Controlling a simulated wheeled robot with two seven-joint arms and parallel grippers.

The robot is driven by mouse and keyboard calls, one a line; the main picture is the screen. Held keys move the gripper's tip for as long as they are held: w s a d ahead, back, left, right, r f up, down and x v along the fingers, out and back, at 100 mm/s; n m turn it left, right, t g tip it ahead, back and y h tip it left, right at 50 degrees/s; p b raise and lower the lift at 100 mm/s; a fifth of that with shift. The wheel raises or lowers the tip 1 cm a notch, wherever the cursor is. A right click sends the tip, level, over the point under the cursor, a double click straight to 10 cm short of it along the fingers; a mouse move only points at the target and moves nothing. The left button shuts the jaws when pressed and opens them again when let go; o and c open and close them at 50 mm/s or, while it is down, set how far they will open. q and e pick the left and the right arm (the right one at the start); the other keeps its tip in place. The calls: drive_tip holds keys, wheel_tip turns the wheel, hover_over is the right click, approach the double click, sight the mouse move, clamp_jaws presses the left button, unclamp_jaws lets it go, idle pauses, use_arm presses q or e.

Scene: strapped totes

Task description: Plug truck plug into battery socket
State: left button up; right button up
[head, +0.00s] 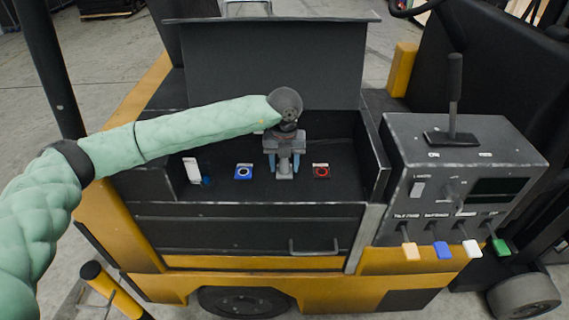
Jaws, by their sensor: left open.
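My left gripper (284,163) points down into the open battery compartment (250,195) of the yellow and black truck. Its two blue fingers are apart, one on each side of a small grey piece (285,168). I cannot tell whether this piece is the truck plug or the battery socket, as the gripper hides its upper part. My right gripper is out of view.
The raised black lid (265,65) stands behind the gripper. A grey control panel (465,165) with a black lever (454,90) and several coloured knobs is at the right. The compartment's side walls bound the space.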

use_arm(q)
drive_tip(key=shift+b, duration=0.45)
clamp_jaws()
idle(0.3)
drive_tip(key=shift+r, duration=0.25)
drive_tip(key=shift+r, duration=2.75)
drive_tip(key=shift+r, duration=0.15)
drive_tip(key=shift+r, duration=2.85)
